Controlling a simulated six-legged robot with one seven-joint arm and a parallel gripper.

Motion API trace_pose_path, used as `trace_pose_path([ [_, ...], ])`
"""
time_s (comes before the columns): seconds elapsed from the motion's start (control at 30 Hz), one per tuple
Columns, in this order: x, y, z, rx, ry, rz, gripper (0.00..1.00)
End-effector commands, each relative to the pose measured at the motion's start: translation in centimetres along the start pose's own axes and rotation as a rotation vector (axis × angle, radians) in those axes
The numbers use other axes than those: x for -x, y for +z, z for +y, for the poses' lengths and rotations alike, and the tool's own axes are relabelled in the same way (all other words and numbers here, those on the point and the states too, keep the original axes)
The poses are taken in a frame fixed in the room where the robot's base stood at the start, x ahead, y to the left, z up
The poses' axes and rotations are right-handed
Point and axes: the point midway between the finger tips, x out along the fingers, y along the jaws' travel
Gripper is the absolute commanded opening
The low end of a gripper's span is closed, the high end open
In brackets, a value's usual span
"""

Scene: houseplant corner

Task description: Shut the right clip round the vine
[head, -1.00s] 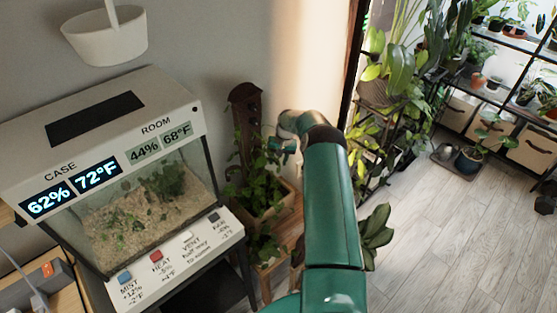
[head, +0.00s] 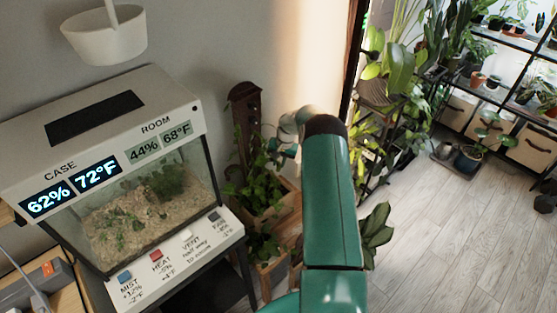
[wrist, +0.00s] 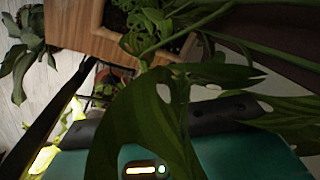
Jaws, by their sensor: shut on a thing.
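In the head view the vine (head: 250,186) stands leafy in a wooden planter (head: 291,187), in front of a dark brown post (head: 243,104). My gripper (head: 272,146) is at the vine's upper leaves, just right of the post. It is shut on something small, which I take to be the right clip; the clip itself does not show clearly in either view. In the wrist view a big split vine leaf (wrist: 128,118) covers much of my gripper and hides its fingertips. I cannot tell how the clip sits round the stem.
A glass case (head: 125,120) with displays and labelled buttons stands at left, below a hanging white pot (head: 104,42). Leafy plants (head: 392,65) and a dark frame stand right of my arm. The wood floor (head: 440,240) at right is mostly clear.

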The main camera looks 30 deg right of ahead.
Motion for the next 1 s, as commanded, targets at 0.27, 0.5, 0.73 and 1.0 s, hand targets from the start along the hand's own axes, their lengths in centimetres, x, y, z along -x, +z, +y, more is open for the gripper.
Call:
trace_pose_path([
  [0.27, 0.3, 1.5, 0.6, -0.253, 0.001, 0.054, 0.0],
  [0.5, 0.3, 3.1, 0.7, -0.478, 0.0, 0.097, 0.0],
  [0.73, 0.2, 4.5, 0.5, -0.681, -0.001, 0.135, 0.0],
  [1.0, 0.2, 5.6, 0.1, -0.86, -0.001, 0.168, 0.0],
])
